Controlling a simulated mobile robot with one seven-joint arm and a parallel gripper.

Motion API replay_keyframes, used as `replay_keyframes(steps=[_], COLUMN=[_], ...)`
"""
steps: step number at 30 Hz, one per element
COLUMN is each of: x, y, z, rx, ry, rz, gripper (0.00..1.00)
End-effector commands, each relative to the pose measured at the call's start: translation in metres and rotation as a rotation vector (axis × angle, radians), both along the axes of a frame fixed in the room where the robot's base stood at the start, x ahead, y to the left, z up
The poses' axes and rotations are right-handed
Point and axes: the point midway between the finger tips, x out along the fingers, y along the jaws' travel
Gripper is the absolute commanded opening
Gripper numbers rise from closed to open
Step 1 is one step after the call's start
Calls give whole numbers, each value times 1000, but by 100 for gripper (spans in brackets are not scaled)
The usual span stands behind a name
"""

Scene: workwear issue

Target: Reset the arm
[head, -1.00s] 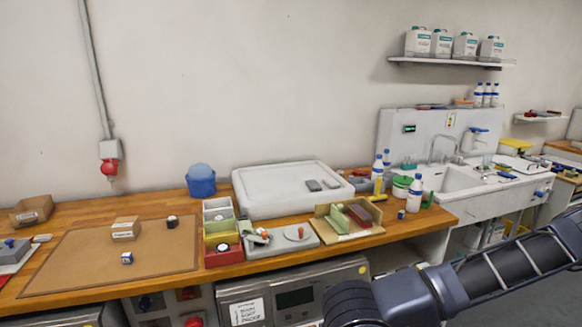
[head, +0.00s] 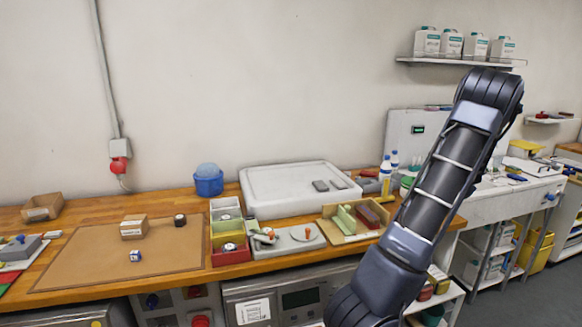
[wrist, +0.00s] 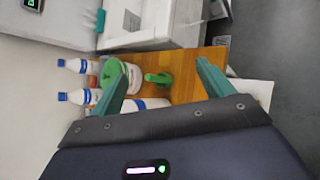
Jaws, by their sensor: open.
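My arm (head: 440,185) stands raised at the right of the head view, bent at an elbow near the shelf. My gripper does not show there. In the wrist view my gripper (wrist: 160,66) is open with its two teal fingers spread and nothing held between them. Past the fingers lie a green item (wrist: 158,79), a white tub with a green lid (wrist: 122,75) and white bottles with blue caps (wrist: 76,97) on the wooden bench; the left finger partly covers the tub.
The bench holds a brown mat (head: 85,262), a white tray lid (head: 290,205), coloured bins (head: 229,257) and a wooden tray (head: 345,238). A wall shelf (head: 460,62) with jugs is close to my raised elbow in the picture. The sink (head: 495,200) is partly behind my arm.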

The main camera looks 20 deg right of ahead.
Motion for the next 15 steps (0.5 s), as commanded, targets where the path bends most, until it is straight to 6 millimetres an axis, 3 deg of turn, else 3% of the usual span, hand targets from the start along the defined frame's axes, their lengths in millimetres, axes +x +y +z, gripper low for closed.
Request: replay_keyframes(steps=[1,6,15], x=[16,50,78], y=[23,94,229], z=[15,51,106], rx=[23,130,315], ry=[-9,-50,-142], rz=[-15,-111,-298], gripper=[80,80,80])
